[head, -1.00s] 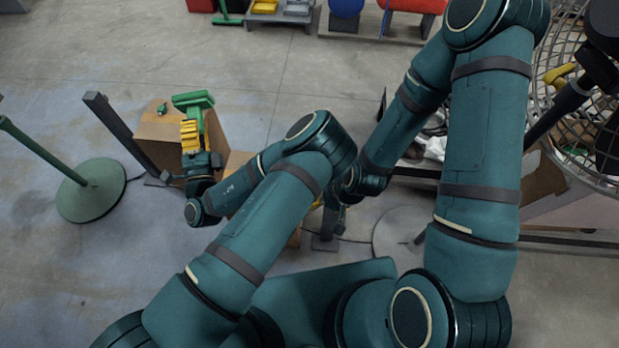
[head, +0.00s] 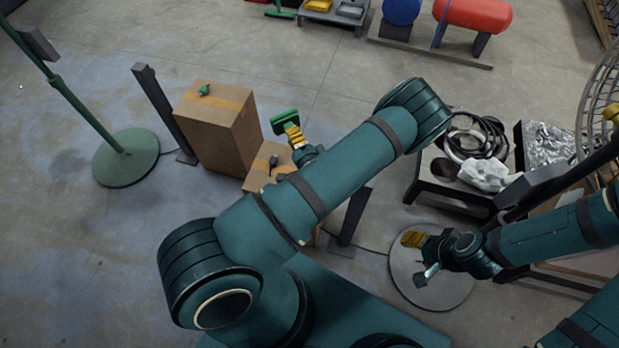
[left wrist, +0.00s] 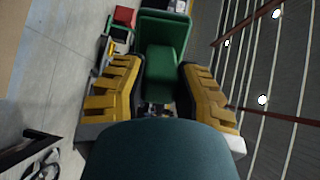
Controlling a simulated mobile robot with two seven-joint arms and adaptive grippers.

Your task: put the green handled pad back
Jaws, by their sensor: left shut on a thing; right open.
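The green handled pad (head: 284,120) is in my left gripper (head: 293,132), held up beside the cardboard boxes in the head view. In the left wrist view the pad (left wrist: 162,30) shows between the two yellow fingers of the left gripper (left wrist: 155,90), which close on its handle from both sides. My right gripper (head: 412,239) is at the lower right of the head view, over a round grey base, open and holding nothing that I can see.
A tall cardboard box (head: 218,135) with a small green item (head: 204,90) on top stands left of the pad. A smaller box (head: 268,165) stands beside it. A green pole on a round base (head: 126,158) is at the left. A dark table (head: 440,172) with cables and a white bag is at the right.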

